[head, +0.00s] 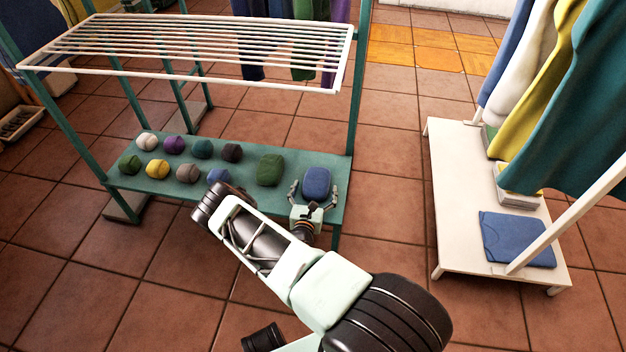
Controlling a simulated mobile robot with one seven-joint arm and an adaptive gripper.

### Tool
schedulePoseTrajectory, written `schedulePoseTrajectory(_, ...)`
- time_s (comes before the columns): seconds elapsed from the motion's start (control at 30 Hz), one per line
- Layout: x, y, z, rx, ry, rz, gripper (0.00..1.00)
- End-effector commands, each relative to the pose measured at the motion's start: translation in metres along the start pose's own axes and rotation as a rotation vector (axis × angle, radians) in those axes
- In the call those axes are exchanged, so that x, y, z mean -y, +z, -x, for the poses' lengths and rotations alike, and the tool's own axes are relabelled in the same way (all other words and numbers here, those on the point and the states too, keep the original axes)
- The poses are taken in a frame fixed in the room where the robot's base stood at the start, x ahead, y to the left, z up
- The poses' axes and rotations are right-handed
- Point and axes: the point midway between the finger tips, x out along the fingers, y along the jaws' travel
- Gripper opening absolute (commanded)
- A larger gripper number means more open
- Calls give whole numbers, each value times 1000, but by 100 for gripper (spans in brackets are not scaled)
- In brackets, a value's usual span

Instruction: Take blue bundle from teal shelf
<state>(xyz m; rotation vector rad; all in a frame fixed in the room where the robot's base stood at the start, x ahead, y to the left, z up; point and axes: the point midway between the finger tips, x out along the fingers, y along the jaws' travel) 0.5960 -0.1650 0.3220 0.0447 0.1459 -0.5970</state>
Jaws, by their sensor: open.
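The blue bundle (316,182) is a rounded, folded cloth at the right end of the teal shelf (230,187). My gripper (315,188) is open at the shelf's right front. Its fingers are spread at the left and right of the blue bundle's near part. I cannot tell whether the fingers touch it. A smaller blue-purple ball (218,176) lies further left on the same shelf, partly behind my arm.
A green bundle (270,169) sits left of the blue one. Several small coloured balls fill the shelf's left half. A white wire rack (190,48) spans above. A white stand (449,190) with hanging clothes and a folded blue cloth (516,240) is at right.

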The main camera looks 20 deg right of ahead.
Motion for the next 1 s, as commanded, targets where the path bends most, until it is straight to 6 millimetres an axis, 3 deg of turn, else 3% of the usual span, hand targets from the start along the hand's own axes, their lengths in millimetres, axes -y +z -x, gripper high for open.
schedulePoseTrajectory(0.4,5,-1,-3,0,4,1,86)
schedulePoseTrajectory(0.83,5,-1,-3,0,4,1,40)
schedulePoseTrajectory(1.0,5,-1,-3,1,4,1,40)
